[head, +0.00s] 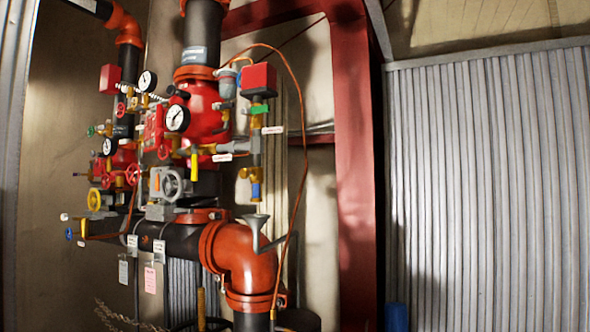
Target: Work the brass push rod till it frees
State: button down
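The dry riser pipework stands left of centre in the head view, with a red valve body (205,110) carrying gauges, small valves and brass-coloured fittings. A small brass-coloured fitting (246,173) sits on the right-hand trim line, below a red box (258,80). A yellow lever or handle (194,166) hangs at the front of the valve body. I cannot tell which of the small brass parts is the push rod; it is too small or hidden. My gripper is not in view.
A thin copper-coloured tube (301,130) loops down on the right. A red steel column (355,160) stands beside it. Corrugated metal cladding (490,190) fills the right side.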

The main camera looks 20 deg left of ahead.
aim_at(245, 173)
jog(key=u, duration=0.35)
jog(key=i, duration=1)
jog(key=u, duration=0.7)
